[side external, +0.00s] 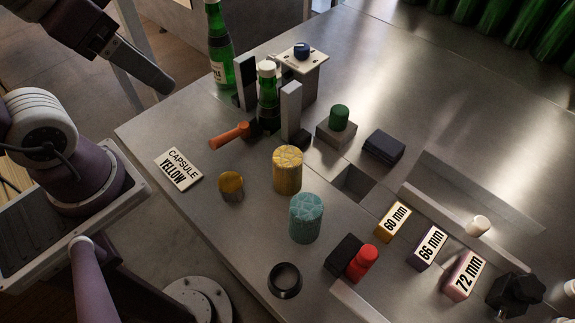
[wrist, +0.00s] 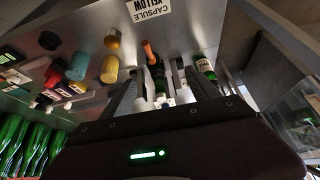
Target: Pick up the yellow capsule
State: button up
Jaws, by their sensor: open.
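The yellow capsule looks to be the tall crackle-patterned yellow cylinder (side external: 288,170), upright on the steel bench left of centre; it also shows in the wrist view (wrist: 110,69). A shorter yellow cylinder (side external: 231,187) with a darker side stands to its left, also in the wrist view (wrist: 112,39). A card reading "CAPSULE YELLOW" (side external: 179,169) lies at the bench's left edge. My gripper (wrist: 162,71) is open and empty in the wrist view, above the bench and apart from both yellow cylinders. In the side view its fingertips cannot be made out.
A teal cylinder (side external: 306,217) stands close to the tall yellow one. Behind them a green bottle (side external: 267,97) stands between uprights, with an orange handle (side external: 229,136) beside it. A second bottle (side external: 219,50) stands farther back. A black ring (side external: 285,280) and a red-knobbed block (side external: 361,262) lie in front.

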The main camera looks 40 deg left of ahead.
jog(key=w+d+m+g, duration=0.2)
jog(key=w+d+m, duration=0.2)
jog(key=w, duration=0.1)
jog(key=m+g, duration=0.4)
jog(key=m, duration=0.5)
send_near(288, 157)
jog(key=f, duration=0.6)
jog(key=shift+s+a+f, duration=0.1)
jog(key=shift+s+a, duration=0.15)
jog(key=shift+s, duration=0.05)
notch_tip(288, 157, down, 7)
jog(key=shift+w+d, duration=0.15)
jog(key=shift+w, duration=0.05)
jog(key=c, duration=1.4)
